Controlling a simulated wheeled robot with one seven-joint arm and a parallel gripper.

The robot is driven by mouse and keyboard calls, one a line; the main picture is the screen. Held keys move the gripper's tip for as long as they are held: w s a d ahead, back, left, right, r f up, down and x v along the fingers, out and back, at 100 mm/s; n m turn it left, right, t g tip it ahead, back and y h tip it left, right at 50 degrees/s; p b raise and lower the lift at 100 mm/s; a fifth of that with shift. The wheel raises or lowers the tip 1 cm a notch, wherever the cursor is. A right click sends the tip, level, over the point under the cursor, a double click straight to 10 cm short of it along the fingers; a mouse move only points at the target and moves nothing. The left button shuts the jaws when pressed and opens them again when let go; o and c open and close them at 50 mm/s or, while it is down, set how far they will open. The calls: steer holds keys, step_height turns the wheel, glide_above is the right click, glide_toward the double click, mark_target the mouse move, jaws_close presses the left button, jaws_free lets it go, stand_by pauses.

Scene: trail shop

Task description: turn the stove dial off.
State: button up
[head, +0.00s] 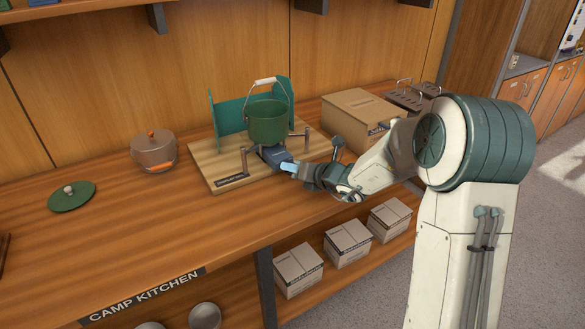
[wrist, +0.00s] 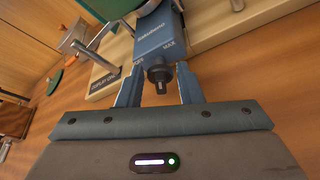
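The stove is a blue block (head: 277,155) on a wooden board (head: 222,172), under a green pot (head: 267,122). My gripper (head: 290,166) is in front of the stove. In the wrist view my gripper (wrist: 160,92) is open, with one finger on each side of the dial and visible gaps between. Whether the fingertips touch the stove body is unclear.
A teal windscreen (head: 228,116) stands behind the pot. A copper-coloured pot (head: 153,152) and a green lid (head: 72,196) are at left. A cardboard box (head: 360,117) is at right. Short metal posts (wrist: 105,78) stand on the board.

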steer(key=shift+w+a+f, duration=0.2)
steer(key=shift+w+a, duration=0.15)
steer(key=shift+a, duration=0.05)
steer(key=c, duration=0.7)
steer(key=shift+o, duration=0.2)
